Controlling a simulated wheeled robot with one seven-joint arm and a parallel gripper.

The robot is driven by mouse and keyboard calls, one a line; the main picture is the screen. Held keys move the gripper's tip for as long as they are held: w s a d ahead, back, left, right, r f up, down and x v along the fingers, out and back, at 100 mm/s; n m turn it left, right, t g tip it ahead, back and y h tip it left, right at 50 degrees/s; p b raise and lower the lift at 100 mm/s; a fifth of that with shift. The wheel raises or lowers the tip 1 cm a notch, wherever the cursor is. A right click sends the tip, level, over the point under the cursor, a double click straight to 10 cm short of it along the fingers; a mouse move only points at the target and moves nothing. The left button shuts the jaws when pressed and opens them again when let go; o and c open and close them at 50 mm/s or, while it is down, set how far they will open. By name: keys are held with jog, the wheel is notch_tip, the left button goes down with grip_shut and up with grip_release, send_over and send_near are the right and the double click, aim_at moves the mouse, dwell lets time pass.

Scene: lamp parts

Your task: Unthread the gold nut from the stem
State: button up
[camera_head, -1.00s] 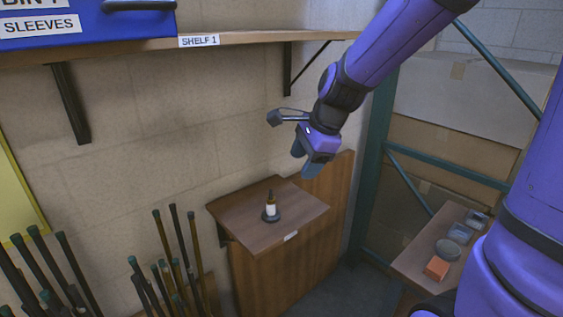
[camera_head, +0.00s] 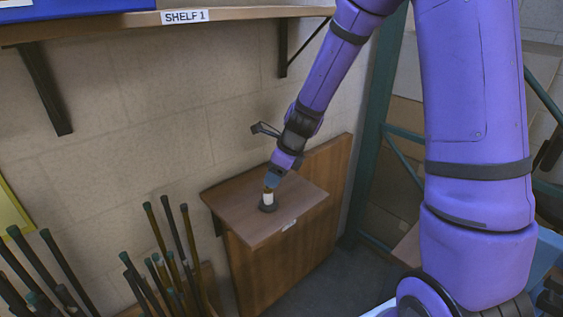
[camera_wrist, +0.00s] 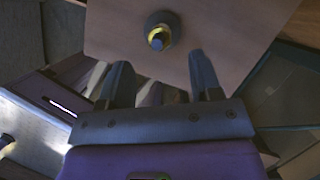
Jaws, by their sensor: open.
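The stem (camera_head: 268,198) stands upright on a dark round base on the small wooden wall table, with a white lower part. In the wrist view the stem's dark tip and the gold nut (camera_wrist: 157,37) show from above, a yellow ring around the stem over its dark base. In the head view my gripper (camera_head: 271,182) is at the top of the stem and hides the nut. In the wrist view its two fingers are apart and empty, and the nut lies beyond the fingertips, between their lines.
The wooden table (camera_head: 236,203) is otherwise bare apart from a white label on its front edge. Several dark rods with green tips (camera_head: 165,250) stand at the left. Shelf 1 (camera_head: 230,18) runs along the wall above, with a bracket near my arm.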

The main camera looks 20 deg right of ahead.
aim_at(268, 189)
jog(key=shift+x, duration=2.25)
grip_shut()
jog(key=n+g, duration=0.1)
jog(key=n, duration=0.1)
jog(key=n+y, duration=0.1)
jog(key=n, duration=0.2)
jog(key=shift+w+g, duration=0.25)
jog(key=shift+g, duration=0.15)
jog(key=shift+n+g, duration=0.3)
jog(key=shift+n, duration=0.7)
jog(key=n, duration=0.2)
jog(key=n+g, duration=0.1)
jog(key=n, duration=0.1)
jog(key=shift+w+r+g, duration=0.1)
jog(key=shift+w+g, duration=0.15)
jog(key=shift+g, duration=0.05)
jog(key=n+g, duration=0.1)
jog(key=n, duration=0.1)
jog(key=shift+n, duration=0.4)
